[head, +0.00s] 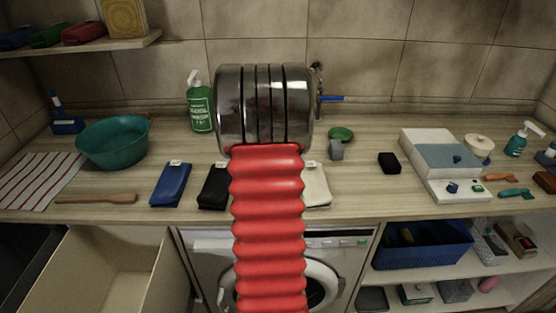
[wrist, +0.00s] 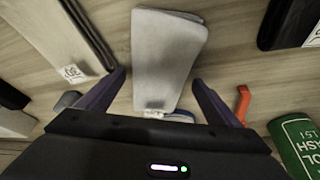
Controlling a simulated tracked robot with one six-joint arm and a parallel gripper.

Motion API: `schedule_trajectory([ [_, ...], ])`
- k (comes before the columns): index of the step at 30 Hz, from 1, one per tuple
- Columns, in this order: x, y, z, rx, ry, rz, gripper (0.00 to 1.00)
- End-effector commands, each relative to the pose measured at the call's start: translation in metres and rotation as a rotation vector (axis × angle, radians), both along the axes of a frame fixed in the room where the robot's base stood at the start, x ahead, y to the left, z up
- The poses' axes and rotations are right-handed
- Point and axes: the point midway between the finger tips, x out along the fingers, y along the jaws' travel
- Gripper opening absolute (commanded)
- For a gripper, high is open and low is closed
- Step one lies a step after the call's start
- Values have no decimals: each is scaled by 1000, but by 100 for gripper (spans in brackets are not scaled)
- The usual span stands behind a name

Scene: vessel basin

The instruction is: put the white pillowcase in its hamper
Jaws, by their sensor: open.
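A pale, whitish folded cloth, which looks like the white pillowcase (wrist: 168,55), lies flat on the counter in the wrist view, with a white tag at its lower end. My gripper (wrist: 160,88) is open, its two dark fingers on either side of the cloth's tagged end, with nothing gripped. Whether the fingers touch the counter cannot be told. In the head view my red arm and metal wrist hide this cloth and the fingers. An open pale beige bin (head: 95,245), possibly the hamper, stands below the counter at lower left. It looks empty.
A cream tagged cloth (head: 319,186) and a black one (head: 213,188) lie either side; a blue one (head: 171,184) is further left. A green bottle (head: 200,105) and teal basin (head: 112,143) stand behind. A dark bin (head: 22,265) stands beside the beige one.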

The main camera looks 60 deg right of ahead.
Motion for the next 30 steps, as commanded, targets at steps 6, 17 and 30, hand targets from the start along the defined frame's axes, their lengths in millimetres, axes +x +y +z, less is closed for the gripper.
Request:
schedule_trajectory([
  [6, 0, 0, 0, 0, 0, 0, 80],
  [17, 0, 0, 0, 0, 0, 0, 54],
  [30, 0, 0, 1, -1, 0, -1, 30],
])
